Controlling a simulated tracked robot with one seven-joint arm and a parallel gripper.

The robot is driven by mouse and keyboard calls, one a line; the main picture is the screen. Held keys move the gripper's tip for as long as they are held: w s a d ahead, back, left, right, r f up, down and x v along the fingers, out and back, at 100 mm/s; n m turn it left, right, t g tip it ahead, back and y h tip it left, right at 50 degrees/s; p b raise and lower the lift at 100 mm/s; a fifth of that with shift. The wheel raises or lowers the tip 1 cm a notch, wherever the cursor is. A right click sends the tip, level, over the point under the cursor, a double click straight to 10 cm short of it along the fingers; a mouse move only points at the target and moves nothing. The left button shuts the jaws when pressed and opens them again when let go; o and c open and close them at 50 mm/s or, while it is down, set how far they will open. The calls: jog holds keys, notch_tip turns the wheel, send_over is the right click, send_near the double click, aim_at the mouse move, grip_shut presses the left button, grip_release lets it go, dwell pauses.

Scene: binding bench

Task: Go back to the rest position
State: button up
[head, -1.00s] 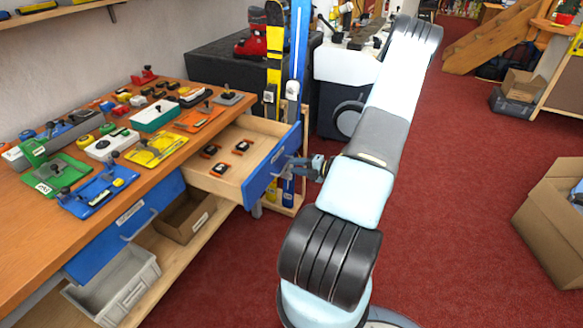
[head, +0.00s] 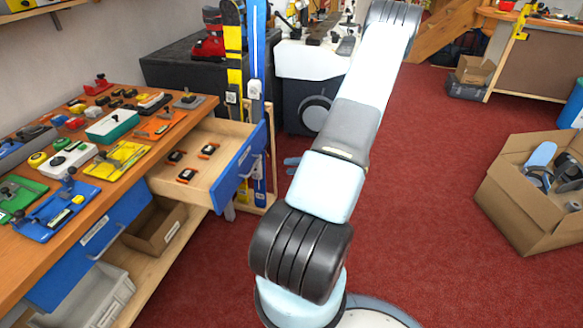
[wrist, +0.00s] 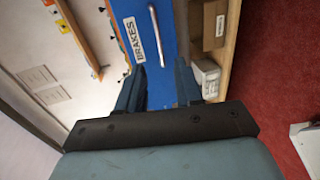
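My gripper (wrist: 160,82) is open, with two blue-grey fingers apart and nothing between them in the wrist view. In the head view only a bit of a finger (head: 292,161) shows beside my arm; the rest is hidden. It is right of the open drawer (head: 205,155) and apart from its blue front. The drawer holds a few small black-and-orange parts. In the wrist view, a blue front labelled BRAKES (wrist: 140,38) with a pale handle lies beyond the fingers.
The wooden bench (head: 140,160) at left carries many tools and coloured fixtures. Skis (head: 256,80) stand behind the drawer. An open cardboard box (head: 520,205) stands at right. Red carpet (head: 420,170) is clear between the bench and the box.

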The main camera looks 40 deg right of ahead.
dwell(0.3)
jog(key=w+a+r+n+g, duration=0.2)
jog(key=a+r+n+g, duration=0.9)
jog(key=a+r+n, duration=1.2)
jog(key=s+a+r+n+t+h, duration=0.1)
jog(key=s+a+r+n+h, duration=0.3)
jog(key=s+r+n, duration=0.3)
jog(key=s+a+r+n+t+h, duration=0.2)
jog(key=s+a+r+n, duration=0.3)
jog(key=r+n, duration=0.7)
jog(key=s+n+h, duration=0.1)
jog(key=s+n, duration=0.1)
jog(key=n, duration=0.4)
jog(key=shift+s+a+h, duration=0.35)
jog(key=shift+h, duration=0.05)
